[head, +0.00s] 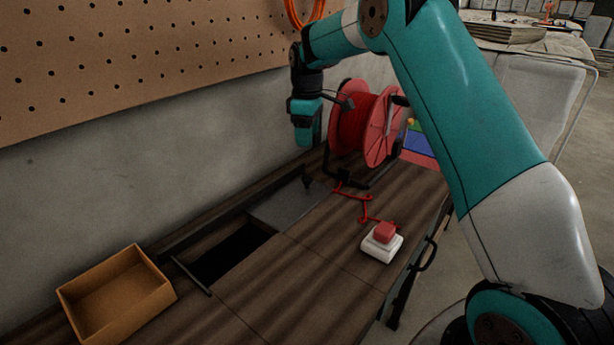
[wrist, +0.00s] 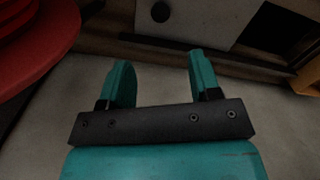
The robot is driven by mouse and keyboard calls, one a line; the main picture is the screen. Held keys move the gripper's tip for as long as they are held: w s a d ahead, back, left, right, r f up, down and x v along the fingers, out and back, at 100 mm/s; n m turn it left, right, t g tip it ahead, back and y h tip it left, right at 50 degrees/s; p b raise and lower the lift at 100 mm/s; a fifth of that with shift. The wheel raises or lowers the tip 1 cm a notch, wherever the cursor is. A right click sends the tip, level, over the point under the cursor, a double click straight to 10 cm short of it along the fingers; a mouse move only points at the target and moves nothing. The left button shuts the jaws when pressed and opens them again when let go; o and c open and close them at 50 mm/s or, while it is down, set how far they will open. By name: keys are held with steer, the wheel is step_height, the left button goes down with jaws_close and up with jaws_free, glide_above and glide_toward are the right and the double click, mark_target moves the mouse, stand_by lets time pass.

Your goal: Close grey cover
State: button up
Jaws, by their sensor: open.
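The grey cover (head: 287,207) is a flat plate set in the wooden tabletop, with a small dark knob (head: 307,183) at its far right end. A dark rectangular opening (head: 232,254) lies uncovered to its left. In the wrist view the cover (wrist: 200,20), its knob (wrist: 160,12) and part of the opening (wrist: 275,29) show at the top. My gripper (head: 305,143) is above the back of the table near the wall, behind and above the knob and apart from it. Its two teal fingers (wrist: 160,66) are spread in the wrist view with nothing between them.
A red cable reel (head: 358,125) stands close to the right of my gripper, with red cable lying on the table. A red button on a white base (head: 382,247) is at the front right. An open cardboard box (head: 118,295) sits at the left. The pegboard wall (head: 150,60) is behind.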

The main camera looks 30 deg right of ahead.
mark_target(307, 177)
step_height(307, 177, down, 13)
steer(key=shift+r+p, duration=0.15)
steer(key=shift+p, duration=0.4)
jaws_close()
steer(key=s+a, duration=0.2)
steer(key=a, duration=0.4)
steer(key=s+a, duration=0.3)
steer(key=a, duration=0.3)
steer(key=s+a, duration=0.2)
steer(key=a, duration=0.5)
steer(key=shift+s+p, duration=0.35)
jaws_free()
steer(key=shift+a, duration=0.2)
steer(key=shift+d, duration=0.15)
